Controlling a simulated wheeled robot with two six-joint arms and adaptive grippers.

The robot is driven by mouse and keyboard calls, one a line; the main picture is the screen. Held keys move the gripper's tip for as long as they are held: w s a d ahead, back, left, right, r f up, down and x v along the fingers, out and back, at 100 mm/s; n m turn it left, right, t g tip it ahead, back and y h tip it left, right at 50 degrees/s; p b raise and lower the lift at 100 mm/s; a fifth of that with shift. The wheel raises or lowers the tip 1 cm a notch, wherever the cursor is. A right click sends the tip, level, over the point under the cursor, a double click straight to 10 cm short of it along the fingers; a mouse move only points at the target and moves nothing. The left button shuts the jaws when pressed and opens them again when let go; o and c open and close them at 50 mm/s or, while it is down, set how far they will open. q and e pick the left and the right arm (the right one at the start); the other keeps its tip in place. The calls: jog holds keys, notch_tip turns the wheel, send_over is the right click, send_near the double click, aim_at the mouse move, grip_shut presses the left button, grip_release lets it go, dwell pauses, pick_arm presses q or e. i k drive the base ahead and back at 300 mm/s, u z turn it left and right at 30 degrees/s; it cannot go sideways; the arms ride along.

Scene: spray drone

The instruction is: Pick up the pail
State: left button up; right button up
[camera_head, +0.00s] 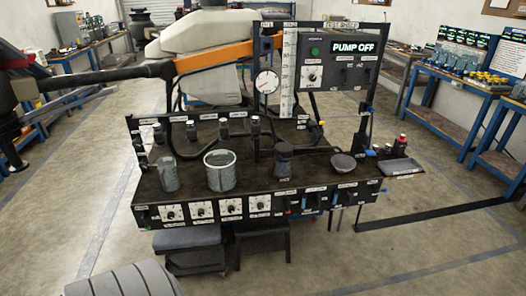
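A pale grey, round pail (220,172) with a white rim stands upright on the dark bench top (255,180), near its front edge left of the middle. Its open top faces up, and I cannot tell what is inside. Neither of my grippers is in view, and nothing is seen touching the pail.
A grey jug (168,174) stands left of the pail; a dark container (283,160) and a shallow bowl (343,163) stand to its right. Valves and hoses run behind. A "PUMP OFF" panel (343,62) rises at the back right. Two dark steps (188,240) sit below the bench.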

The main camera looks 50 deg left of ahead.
aim_at(219, 163)
jog(key=i, duration=0.95)
jog(key=u, duration=0.5)
jog(key=i, duration=1.2)
jog(key=u, duration=1.35)
jog(key=i, duration=0.9)
jog(key=u, duration=0.7)
